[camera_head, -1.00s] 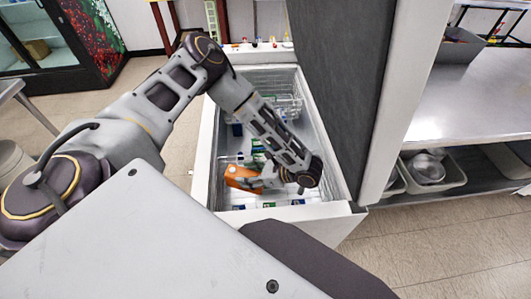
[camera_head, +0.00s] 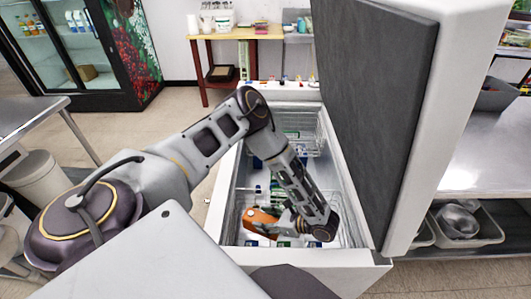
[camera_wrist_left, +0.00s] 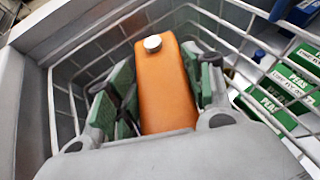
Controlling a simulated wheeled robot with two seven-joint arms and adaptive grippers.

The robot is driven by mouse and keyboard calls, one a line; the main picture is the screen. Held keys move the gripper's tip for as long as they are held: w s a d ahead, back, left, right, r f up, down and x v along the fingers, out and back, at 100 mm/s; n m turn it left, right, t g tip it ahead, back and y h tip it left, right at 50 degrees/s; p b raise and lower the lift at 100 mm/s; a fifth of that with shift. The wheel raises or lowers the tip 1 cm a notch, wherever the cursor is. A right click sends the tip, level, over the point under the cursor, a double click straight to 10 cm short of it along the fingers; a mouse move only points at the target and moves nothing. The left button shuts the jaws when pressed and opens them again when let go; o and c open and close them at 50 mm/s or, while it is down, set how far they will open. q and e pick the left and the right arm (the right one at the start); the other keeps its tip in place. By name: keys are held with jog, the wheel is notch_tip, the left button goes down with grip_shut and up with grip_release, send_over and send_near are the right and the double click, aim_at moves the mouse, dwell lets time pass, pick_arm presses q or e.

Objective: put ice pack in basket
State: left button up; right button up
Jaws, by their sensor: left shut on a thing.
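The gripper and ice pack are down inside the open white chest freezer (camera_head: 227,185). A white wire basket (camera_wrist_left: 222,40) surrounds them in the left wrist view. I cannot tell whether the ice pack touches the basket floor. My right gripper is not in view.
Green pea boxes (camera_wrist_left: 285,88) lie beside the basket's wires. A second wire basket (camera_head: 300,125) is at the freezer's far end. The raised grey lid (camera_head: 375,110) stands along the right side. A steel table (camera_head: 20,115) is at left.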

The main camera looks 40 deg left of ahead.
pick_arm(q)
jog(key=shift+f, duration=0.45)
jog(key=shift+f+b, duration=0.3)
jog(key=shift+f, duration=1.1)
jog(key=o, duration=1.3)
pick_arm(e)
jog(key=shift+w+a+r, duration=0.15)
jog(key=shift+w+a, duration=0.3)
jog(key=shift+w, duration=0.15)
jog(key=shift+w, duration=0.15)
